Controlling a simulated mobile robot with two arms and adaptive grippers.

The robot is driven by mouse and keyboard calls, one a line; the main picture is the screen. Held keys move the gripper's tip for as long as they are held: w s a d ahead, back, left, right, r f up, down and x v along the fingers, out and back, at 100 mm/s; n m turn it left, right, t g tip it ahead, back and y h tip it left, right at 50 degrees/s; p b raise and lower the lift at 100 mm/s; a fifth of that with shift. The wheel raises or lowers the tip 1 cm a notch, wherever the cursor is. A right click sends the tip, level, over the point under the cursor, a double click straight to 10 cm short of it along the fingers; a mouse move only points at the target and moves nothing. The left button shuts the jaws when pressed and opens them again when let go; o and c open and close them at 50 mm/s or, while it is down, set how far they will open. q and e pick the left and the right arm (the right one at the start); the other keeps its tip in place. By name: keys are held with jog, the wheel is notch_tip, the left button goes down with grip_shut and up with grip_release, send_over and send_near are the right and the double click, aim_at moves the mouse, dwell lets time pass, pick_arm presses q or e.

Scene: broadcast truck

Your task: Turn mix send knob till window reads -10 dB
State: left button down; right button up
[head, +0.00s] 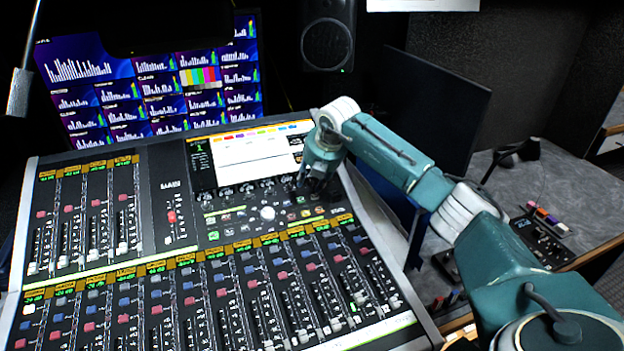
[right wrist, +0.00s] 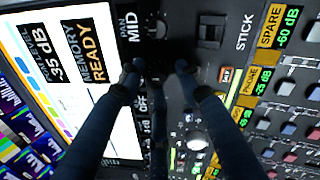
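The mixing console (head: 160,262) has a lit screen (head: 250,150) with a row of small dark knobs (head: 225,192) below it. My right gripper (head: 314,192) hangs over the panel at the screen's lower right corner. In the right wrist view, its dark fingers (right wrist: 158,70) are spread apart close above the panel. A dark knob (right wrist: 158,28) shows beside the fingertips, near the text "PAN MID". The screen there (right wrist: 110,110) has a level window (right wrist: 50,58) reading -35 dB and "MEMORY READY". I cannot tell which knob is the mix send or whether the fingers touch one. My left gripper is out of view.
A white round knob (head: 267,213) stands on the panel left of the gripper, with several buttons around it. Fader rows fill the console front. A dark monitor (head: 435,100) stands behind my right arm. A grey side desk (head: 560,190) holds a small control panel (head: 540,240).

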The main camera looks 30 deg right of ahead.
jog(key=v, duration=1.2)
